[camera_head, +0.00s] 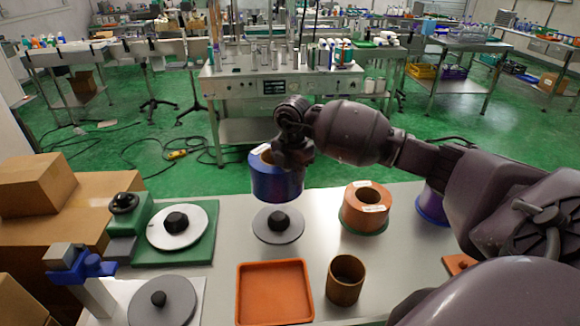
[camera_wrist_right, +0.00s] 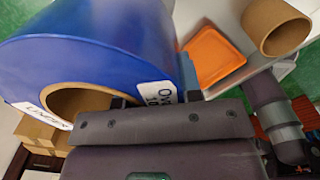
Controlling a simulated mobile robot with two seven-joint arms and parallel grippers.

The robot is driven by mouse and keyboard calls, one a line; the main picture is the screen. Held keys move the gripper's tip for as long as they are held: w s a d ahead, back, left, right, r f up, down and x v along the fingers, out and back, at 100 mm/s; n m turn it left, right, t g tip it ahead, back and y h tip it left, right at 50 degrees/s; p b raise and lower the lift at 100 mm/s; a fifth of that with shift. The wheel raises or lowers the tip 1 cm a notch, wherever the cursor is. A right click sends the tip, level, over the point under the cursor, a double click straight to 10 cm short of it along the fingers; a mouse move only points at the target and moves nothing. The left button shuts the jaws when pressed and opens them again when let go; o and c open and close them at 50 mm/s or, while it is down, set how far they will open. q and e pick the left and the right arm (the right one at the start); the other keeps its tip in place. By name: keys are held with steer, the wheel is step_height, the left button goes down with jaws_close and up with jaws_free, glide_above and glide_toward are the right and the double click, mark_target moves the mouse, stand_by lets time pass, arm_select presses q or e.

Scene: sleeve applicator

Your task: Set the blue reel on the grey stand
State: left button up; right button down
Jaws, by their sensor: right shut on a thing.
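The blue reel (camera_head: 277,185) hangs in the air, roughly upright, with white labels on it. My right gripper (camera_head: 291,158) is shut on its rim. In the right wrist view the blue reel (camera_wrist_right: 105,40) fills the upper left, with its brown core showing, and my right gripper (camera_wrist_right: 150,100) is at its labelled face. The grey stand (camera_head: 262,233) is a flat disc with a black knob on the table. In the head view it shows just below the reel, with a small gap between reel and knob. My left gripper is not in view.
A green applicator (camera_head: 205,245) and another grey disc (camera_head: 175,306) are at left.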

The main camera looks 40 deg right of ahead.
steer(key=shift+w+f+b, duration=0.15)
steer(key=shift+f+b, duration=0.45)
steer(key=shift+f, duration=6.35)
steer(key=shift+f, duration=0.1)
steer(key=c, duration=0.8)
jaws_free()
steer(key=shift+f, duration=0.15)
steer(key=shift+r, duration=0.2)
step_height(320, 180, up, 11)
steer(key=shift+f+p, duration=0.2)
steer(key=shift+p, duration=0.3)
steer(key=shift+r, duration=0.6)
